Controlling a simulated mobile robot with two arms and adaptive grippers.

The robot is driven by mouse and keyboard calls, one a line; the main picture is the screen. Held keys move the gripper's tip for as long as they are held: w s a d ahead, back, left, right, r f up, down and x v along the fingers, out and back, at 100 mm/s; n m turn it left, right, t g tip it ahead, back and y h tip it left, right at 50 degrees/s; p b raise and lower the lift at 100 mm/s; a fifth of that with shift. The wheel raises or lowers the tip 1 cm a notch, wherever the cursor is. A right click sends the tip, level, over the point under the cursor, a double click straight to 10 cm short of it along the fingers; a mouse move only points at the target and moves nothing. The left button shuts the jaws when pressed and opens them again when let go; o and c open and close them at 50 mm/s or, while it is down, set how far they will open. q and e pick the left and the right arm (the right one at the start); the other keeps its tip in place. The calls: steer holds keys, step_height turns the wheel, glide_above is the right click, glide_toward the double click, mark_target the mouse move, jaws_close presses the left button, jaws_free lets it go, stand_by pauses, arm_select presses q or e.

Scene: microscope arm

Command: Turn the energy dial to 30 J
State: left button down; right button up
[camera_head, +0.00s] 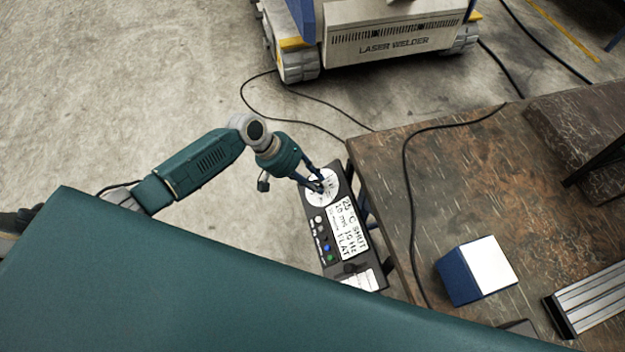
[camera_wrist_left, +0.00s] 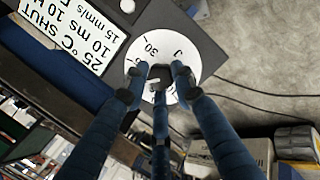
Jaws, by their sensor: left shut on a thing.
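The energy dial (camera_head: 330,196) is a white round disc with black marks at the far end of a dark control panel (camera_head: 309,207). In the left wrist view the white dial (camera_wrist_left: 181,50) shows "30" and a "J" on its upper part. A dark knob (camera_wrist_left: 160,71) sits at its centre. My left gripper (camera_head: 316,184) reaches in from the left over the dial. In the left wrist view its fingers (camera_wrist_left: 158,76) are closed around the knob, hiding part of the dial's lower marks. My right gripper is in neither view.
The panel carries a white text display (camera_head: 349,228) and several coloured buttons (camera_head: 326,248). It stands against a worn brown table (camera_head: 400,165) holding a blue and white block (camera_head: 463,283). A laser welder cart (camera_head: 385,38) stands behind. Cables cross the floor and table.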

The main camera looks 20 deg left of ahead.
arm_select(q)
steer(key=m, duration=0.3)
steer(key=s+m, duration=0.1)
steer(key=shift+d+f+m+y, duration=0.15)
steer(key=shift+d+m+y, duration=0.15)
steer(key=shift+y, duration=0.1)
steer(key=m, duration=0.3)
steer(key=shift+a+f+y+p, duration=0.1)
steer(key=shift+a+y+p, duration=0.05)
steer(key=shift+y+p, duration=0.25)
steer(key=m, duration=0.4)
steer(key=shift+a+t+y, duration=0.15)
steer(key=shift+t+y, duration=0.15)
steer(key=shift+a+f+m, duration=0.1)
steer(key=shift+a+m, duration=0.05)
steer(key=shift+m, duration=1.45)
steer(key=shift+a, duration=0.1)
steer(key=c, duration=1.4)
jaws_free()
steer(key=shift+c, duration=0.2)
steer(key=shift+w, duration=0.1)
steer(key=shift+t, duration=0.3)
